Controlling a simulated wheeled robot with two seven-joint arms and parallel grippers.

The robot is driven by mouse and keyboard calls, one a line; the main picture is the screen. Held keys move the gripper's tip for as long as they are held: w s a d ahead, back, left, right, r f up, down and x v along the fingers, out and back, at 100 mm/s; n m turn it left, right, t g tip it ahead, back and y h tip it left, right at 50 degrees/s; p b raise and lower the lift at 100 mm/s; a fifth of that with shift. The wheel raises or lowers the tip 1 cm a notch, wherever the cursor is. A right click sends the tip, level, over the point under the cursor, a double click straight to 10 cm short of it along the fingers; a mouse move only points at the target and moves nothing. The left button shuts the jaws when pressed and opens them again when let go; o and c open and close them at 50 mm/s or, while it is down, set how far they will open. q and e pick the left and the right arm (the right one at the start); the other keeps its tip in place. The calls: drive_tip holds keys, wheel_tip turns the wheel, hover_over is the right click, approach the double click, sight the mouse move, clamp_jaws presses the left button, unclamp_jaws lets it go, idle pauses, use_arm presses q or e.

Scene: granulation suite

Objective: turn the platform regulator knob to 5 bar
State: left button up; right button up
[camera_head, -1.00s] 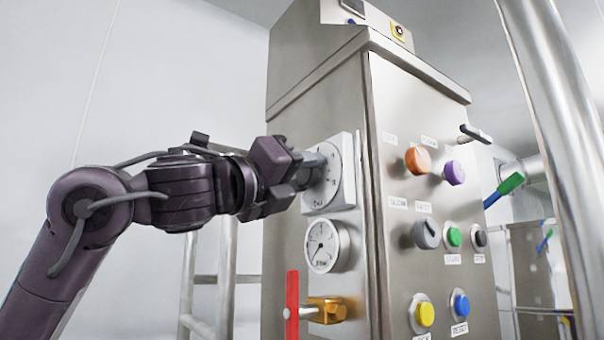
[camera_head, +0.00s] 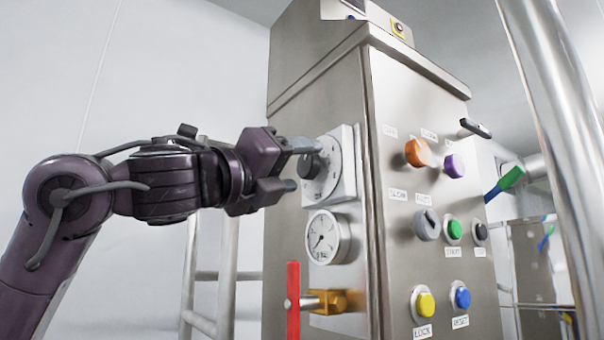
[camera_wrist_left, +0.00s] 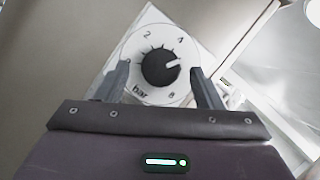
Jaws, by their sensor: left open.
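The regulator knob (camera_head: 311,166) is a dark round knob on a white dial plate (camera_head: 347,180) on the cabinet's left side. In the left wrist view, the knob (camera_wrist_left: 157,70) has a white pointer aimed right and slightly up, just past the 4. The dial (camera_wrist_left: 150,95) shows 2, 4, 8 and "bar"; the scale between 4 and 8 is partly behind a finger. My left gripper (camera_head: 304,165) is open in front of the knob, its fingers on either side and apart from it. In the wrist view the left gripper (camera_wrist_left: 160,76) holds nothing. My right gripper is not in view.
Below the dial are a round gauge (camera_head: 327,238) and a brass valve (camera_head: 330,301) with a red handle (camera_head: 293,300). The cabinet front (camera_head: 398,260) carries several coloured buttons and knobs. A metal rail post (camera_head: 560,130) stands at right. Free room lies left of the cabinet.

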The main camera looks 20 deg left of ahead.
use_arm(q)
drive_tip(key=b+v, duration=0.2)
drive_tip(key=v, duration=0.4)
drive_tip(key=shift+r, duration=0.1)
idle(0.4)
